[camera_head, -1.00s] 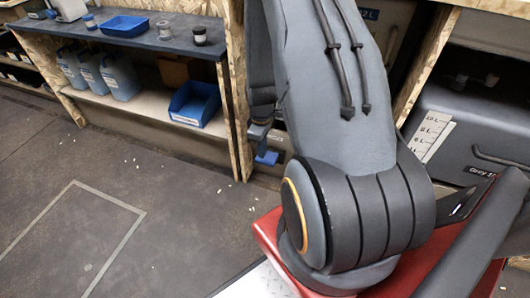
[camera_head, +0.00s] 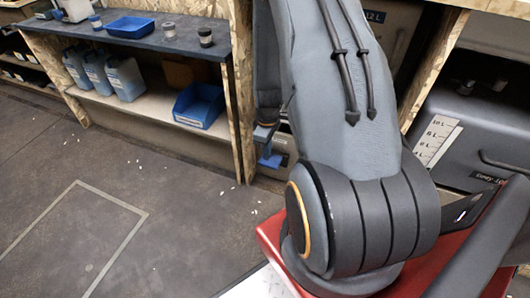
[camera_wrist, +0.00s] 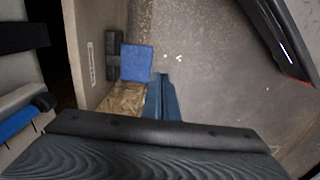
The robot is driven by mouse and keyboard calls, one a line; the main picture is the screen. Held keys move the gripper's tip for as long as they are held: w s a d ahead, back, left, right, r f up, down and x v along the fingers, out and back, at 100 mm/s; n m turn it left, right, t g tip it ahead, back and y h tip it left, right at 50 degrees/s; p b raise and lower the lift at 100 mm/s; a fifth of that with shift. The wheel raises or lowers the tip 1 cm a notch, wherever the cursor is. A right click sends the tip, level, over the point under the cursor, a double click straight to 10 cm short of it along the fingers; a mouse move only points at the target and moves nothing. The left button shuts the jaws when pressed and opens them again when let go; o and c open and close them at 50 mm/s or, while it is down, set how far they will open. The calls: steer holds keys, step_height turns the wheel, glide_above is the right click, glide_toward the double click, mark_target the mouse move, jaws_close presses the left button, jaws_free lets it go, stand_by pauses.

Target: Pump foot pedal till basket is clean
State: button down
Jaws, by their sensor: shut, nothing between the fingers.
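The foot pedal is a flat blue plate (camera_wrist: 137,62) on a dark bracket, low at the base of a cabinet in the wrist view. It also shows in the head view (camera_head: 270,160), partly behind my arm. My gripper (camera_wrist: 160,78) is shut and empty, its blue fingers pointing down toward the floor. The fingertips appear just right of the pedal in the wrist view; I cannot tell whether they touch it. In the head view, the fingers are a small blue shape above the pedal. The basket cannot be made out in either view.
The bench holds a blue tray (camera_head: 130,27); a blue bin (camera_head: 199,105) and jugs sit below. A grey tank (camera_head: 470,125) is at right. Floor at left is clear except for small white bits.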

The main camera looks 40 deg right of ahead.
mark_target(270, 162)
steer(key=shift+w+d+f+b, duration=0.4)
steer(key=shift+d+f, duration=0.15)
steer(key=shift+f, duration=0.35)
steer(key=shift+w+d+f+b, duration=0.4)
steer(key=shift+d+f, duration=0.1)
steer(key=shift+f, duration=0.35)
steer(key=shift+w+d+f+b, duration=0.35)
steer(key=shift+d+f, duration=0.2)
steer(key=shift+f, duration=0.35)
steer(key=shift+s+f, duration=0.1)
steer(key=shift+f, duration=0.05)
steer(key=shift+f+b, duration=0.75)
steer(key=shift+f, duration=1.15)
step_height(270, 162, up, 5)
steer(key=p, duration=0.4)
steer(key=shift+f, duration=0.25)
steer(key=shift+f, duration=0.2)
